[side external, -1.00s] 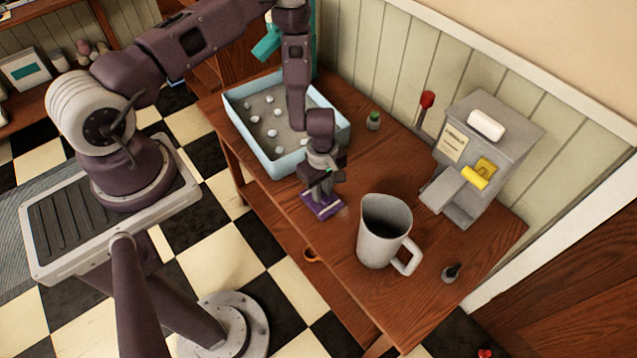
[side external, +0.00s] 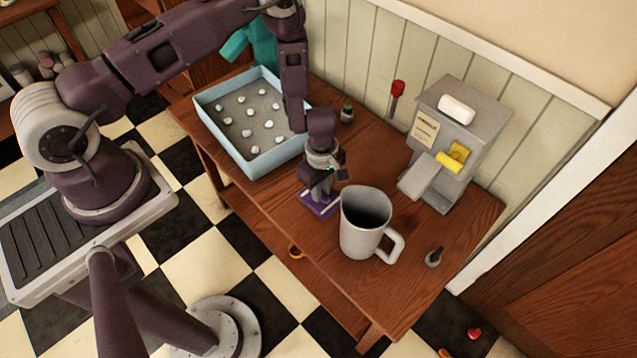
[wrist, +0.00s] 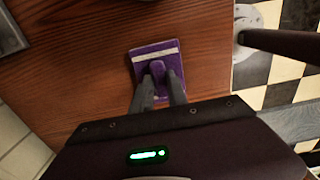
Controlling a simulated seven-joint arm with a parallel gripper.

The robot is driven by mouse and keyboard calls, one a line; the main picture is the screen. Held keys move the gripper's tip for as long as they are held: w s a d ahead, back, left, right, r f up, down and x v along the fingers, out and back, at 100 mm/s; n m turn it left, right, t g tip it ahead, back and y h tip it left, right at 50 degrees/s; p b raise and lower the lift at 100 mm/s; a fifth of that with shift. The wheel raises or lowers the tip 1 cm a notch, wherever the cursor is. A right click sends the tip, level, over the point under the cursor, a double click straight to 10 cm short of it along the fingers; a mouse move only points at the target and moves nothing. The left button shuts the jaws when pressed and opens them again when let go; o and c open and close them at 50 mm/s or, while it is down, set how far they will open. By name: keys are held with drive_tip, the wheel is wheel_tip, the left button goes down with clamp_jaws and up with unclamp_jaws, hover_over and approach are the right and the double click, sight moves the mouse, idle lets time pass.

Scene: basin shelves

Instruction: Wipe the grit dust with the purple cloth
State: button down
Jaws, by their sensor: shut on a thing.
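The purple cloth (side external: 311,208) lies flat on the wooden table, left of the large grey mug. It also shows in the wrist view (wrist: 143,60) as a purple pad with a raised middle part and a pale band across its far end. My gripper (side external: 321,192) points down and is shut on the raised part; both fingers show in the wrist view (wrist: 158,82). I cannot make out any grit dust now; the cloth and my gripper hide part of the tabletop.
The grey mug (side external: 362,225) stands close to the right of my gripper. A pale blue basin (side external: 262,163) with several white lumps is behind, at left. A grey dispenser (side external: 455,130) with a yellow lever stands by the wall.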

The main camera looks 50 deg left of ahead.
sight(312, 205)
drive_tip(key=s, duration=0.3)
drive_tip(key=shift+s, duration=0.15)
wheel_tip(312, 205, up, 8)
drive_tip(key=shift+r, duration=0.15)
idle(0.4)
idle(0.5)
